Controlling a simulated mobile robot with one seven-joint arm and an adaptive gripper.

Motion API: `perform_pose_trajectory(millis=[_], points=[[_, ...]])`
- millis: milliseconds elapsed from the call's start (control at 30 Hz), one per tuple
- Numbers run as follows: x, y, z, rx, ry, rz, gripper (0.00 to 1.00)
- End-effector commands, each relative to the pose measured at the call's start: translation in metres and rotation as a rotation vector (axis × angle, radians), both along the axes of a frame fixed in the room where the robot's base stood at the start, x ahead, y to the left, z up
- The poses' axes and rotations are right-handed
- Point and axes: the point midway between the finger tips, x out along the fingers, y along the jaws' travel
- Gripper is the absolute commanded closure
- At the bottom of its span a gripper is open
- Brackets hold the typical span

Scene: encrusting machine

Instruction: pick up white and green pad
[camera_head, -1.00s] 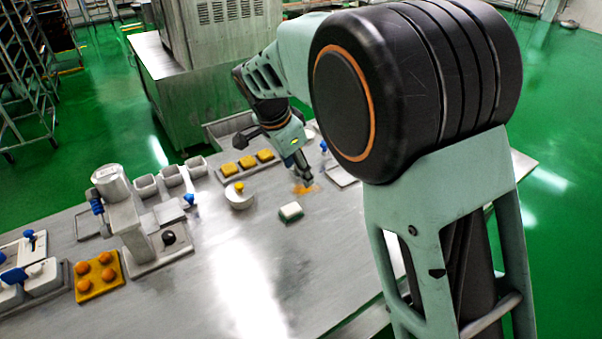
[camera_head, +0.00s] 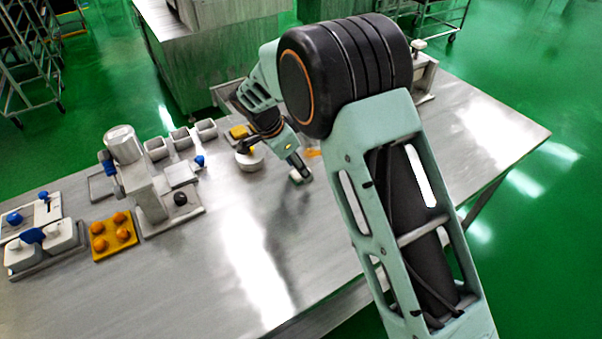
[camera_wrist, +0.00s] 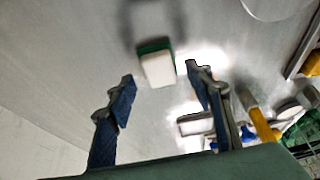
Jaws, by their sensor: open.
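The white and green pad (camera_wrist: 158,69) lies on the steel table, white face up with a green edge. In the wrist view it is ahead of my gripper (camera_wrist: 160,83), between the lines of the two fingers and apart from both. My gripper is open and empty, with blue-lined fingertips. In the head view my gripper (camera_head: 303,177) is over the table beside the pad (camera_head: 296,175), and it hides part of the pad.
A round white container (camera_head: 250,160) stands left of my gripper. A press-like machine (camera_head: 140,175) and an orange tray (camera_head: 114,236) with orange balls are farther left. The front middle of the steel table (camera_head: 215,270) is clear.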

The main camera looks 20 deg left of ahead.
Motion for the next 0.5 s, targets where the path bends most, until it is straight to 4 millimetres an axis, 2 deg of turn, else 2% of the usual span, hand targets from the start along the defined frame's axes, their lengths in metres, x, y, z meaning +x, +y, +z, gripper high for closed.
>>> perform_pose_trajectory(millis=[133, 367, 500], points=[[0.0042, -0.0034, -0.0133, 0.000, 0.000, 0.000, 0.52], [0.0050, -0.0033, -0.0155, 0.001, -0.001, 0.001, 0.52], [0.0050, -0.0034, -0.0154, 0.001, -0.001, 0.001, 0.65]])
